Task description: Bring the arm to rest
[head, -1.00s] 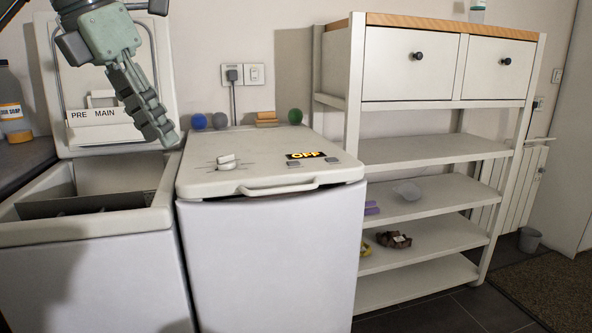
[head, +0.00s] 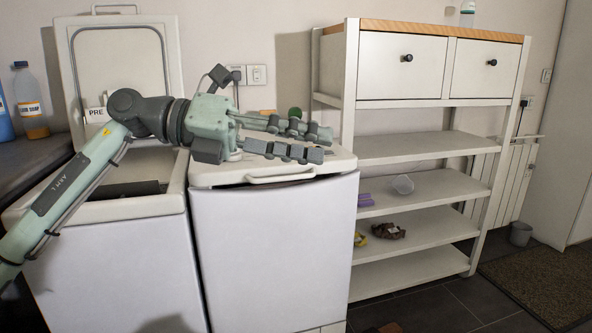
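My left arm comes in from the left, across the open toploader (head: 122,212). Its gripper (head: 326,144) is open and empty, with a clear gap between its two fingers, which point right. In the picture the gripper lies in front of the closed toploader's top (head: 338,162) and hides most of its controls. I cannot tell how far above the top it is. My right gripper is not in view.
The open toploader's lid (head: 150,27) stands up against the wall. A soap bottle (head: 30,105) stands on the dark counter at left. A white shelf unit (head: 425,147) with two drawers stands at right, holding small items. A grey bin (head: 521,234) is on the floor.

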